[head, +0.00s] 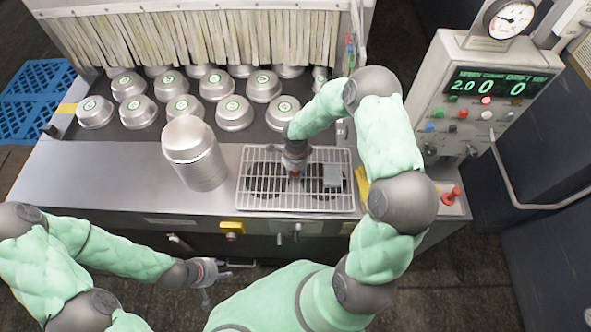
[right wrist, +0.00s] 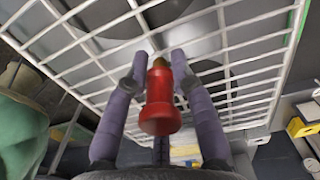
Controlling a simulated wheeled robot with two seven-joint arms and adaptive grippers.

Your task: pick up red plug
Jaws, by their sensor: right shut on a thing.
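A red plug (right wrist: 160,105) sits between the two fingers of my right gripper (right wrist: 158,68) in the right wrist view. The fingers are shut on it, and its narrower brownish tip points away from the camera toward the wire rack. In the head view my right gripper (head: 294,172) is low over the rack, with a small bit of red at its tip. My left gripper (head: 222,280) is in front of the counter, over the floor, with its fingers apart and nothing between them.
Several lidded pans (head: 233,113) fill the back. Another red plug-like piece (head: 451,195) stands at right by the control box (head: 480,95).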

